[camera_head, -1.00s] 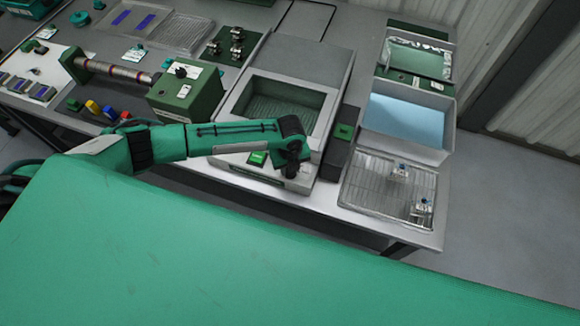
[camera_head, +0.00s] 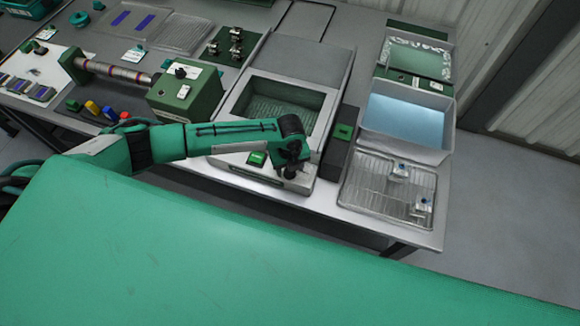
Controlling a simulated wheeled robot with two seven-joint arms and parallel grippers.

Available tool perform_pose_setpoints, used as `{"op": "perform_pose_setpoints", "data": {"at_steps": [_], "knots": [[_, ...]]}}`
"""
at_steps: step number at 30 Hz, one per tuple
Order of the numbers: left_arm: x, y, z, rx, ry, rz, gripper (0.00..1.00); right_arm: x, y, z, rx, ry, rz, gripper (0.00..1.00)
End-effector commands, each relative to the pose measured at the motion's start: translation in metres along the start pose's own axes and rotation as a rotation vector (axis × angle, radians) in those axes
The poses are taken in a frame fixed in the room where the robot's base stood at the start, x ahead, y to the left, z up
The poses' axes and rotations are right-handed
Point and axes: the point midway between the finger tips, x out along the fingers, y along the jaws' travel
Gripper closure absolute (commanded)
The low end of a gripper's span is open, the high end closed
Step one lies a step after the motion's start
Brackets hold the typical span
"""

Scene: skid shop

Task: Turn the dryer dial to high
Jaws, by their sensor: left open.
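The dryer appears to be the grey box (camera_head: 340,75) with a sunken opening in its top, on the bench in the middle. Its front panel (camera_head: 225,163) has a green label (camera_head: 257,159) at its upper edge. My left gripper (camera_head: 289,168) points down at the right part of this front panel, just right of the label. It is open, but its fingers are small and dark here. The dial is not clearly seen; the gripper covers that part of the panel. I cannot tell whether the fingers touch it. My right gripper is not in view.
A green box (camera_head: 200,95) with a dark knob and a roller stands left of the dryer. A dark box (camera_head: 340,145), a wire rack tray (camera_head: 365,190) and a blue-lined bin (camera_head: 445,155) stand to the right. The floor beyond the bench is clear.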

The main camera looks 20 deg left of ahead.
Motion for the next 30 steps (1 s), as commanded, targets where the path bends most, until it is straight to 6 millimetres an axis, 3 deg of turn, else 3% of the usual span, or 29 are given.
{"op": "perform_pose_setpoints", "data": {"at_steps": [5,18,24,30], "knots": [[-0.021,-0.001,0.001,0.000,-0.002,-0.005,0.48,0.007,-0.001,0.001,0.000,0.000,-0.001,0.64],[-0.114,-0.001,0.001,0.001,-0.003,-0.004,0.48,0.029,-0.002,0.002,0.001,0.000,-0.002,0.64],[-0.133,-0.001,0.000,0.001,-0.002,-0.003,0.48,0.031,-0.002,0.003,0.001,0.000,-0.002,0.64],[-0.136,0.000,0.000,0.000,-0.001,-0.001,0.48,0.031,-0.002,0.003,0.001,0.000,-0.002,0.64]]}}
